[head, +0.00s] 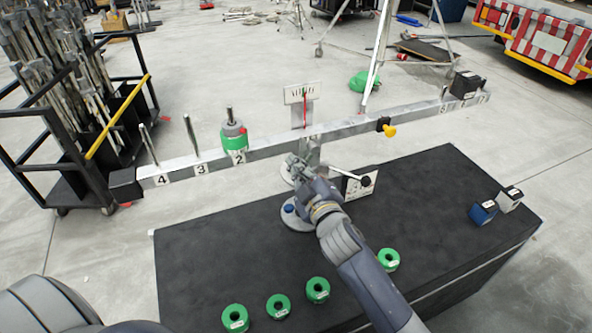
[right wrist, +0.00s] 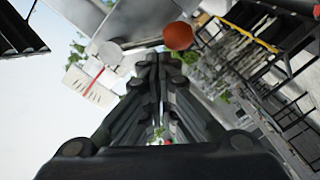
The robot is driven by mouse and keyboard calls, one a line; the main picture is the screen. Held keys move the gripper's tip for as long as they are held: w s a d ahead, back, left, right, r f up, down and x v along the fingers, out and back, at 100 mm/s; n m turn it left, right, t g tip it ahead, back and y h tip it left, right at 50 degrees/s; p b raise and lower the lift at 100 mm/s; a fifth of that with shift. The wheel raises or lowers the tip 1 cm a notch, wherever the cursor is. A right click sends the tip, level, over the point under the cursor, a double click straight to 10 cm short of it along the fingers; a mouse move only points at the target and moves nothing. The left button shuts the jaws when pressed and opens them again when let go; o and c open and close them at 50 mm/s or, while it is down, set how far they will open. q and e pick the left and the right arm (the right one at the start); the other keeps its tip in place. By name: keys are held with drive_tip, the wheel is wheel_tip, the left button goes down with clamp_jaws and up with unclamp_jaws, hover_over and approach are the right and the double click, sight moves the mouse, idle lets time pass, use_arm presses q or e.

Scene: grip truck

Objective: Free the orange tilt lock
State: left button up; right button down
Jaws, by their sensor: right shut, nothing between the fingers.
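The orange tilt lock shows as a round orange knob (right wrist: 178,36) in the right wrist view, just beyond and right of my fingertips, with a visible gap in the picture. In the head view I cannot make it out; my right gripper covers that part of the post. My right gripper (head: 297,165) is shut and empty at the post under the middle of the beam; its closed fingers also show in the right wrist view (right wrist: 152,62). The long grey beam (head: 345,128) tilts, its left end lower in the picture. My left gripper is out of view.
A green ring weight (head: 234,138) sits on peg 2. Several loose green rings (head: 318,290) lie along the black table's (head: 440,200) front. A black-knobbed lever (head: 365,181) stands right of my gripper. Blue (head: 482,212) and grey (head: 509,199) blocks stand at the table's right.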

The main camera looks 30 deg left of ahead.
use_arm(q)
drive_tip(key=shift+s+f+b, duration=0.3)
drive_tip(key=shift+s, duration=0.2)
use_arm(e)
drive_tip(key=shift+f+n, duration=0.2)
drive_tip(key=shift+n, duration=0.2)
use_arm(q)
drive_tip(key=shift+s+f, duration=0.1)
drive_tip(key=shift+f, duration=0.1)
use_arm(e)
drive_tip(key=shift+w+f+n, duration=0.1)
drive_tip(key=shift+f+n, duration=0.1)
drive_tip(key=shift+n, duration=0.2)
use_arm(q)
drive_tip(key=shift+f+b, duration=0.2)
drive_tip(key=shift+b, duration=0.15)
use_arm(e)
drive_tip(key=shift+w+d+f+n, duration=0.15)
drive_tip(key=shift+f+n, duration=0.1)
drive_tip(key=shift+n, duration=0.25)
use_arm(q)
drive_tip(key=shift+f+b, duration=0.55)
use_arm(e)
drive_tip(key=shift+w+d+f+n, duration=0.15)
drive_tip(key=shift+f+n, duration=0.15)
drive_tip(key=shift+n, duration=0.45)
drive_tip(key=shift+w+d+f+n, duration=0.15)
drive_tip(key=shift+f+n, duration=0.1)
drive_tip(key=shift+n, duration=0.5)
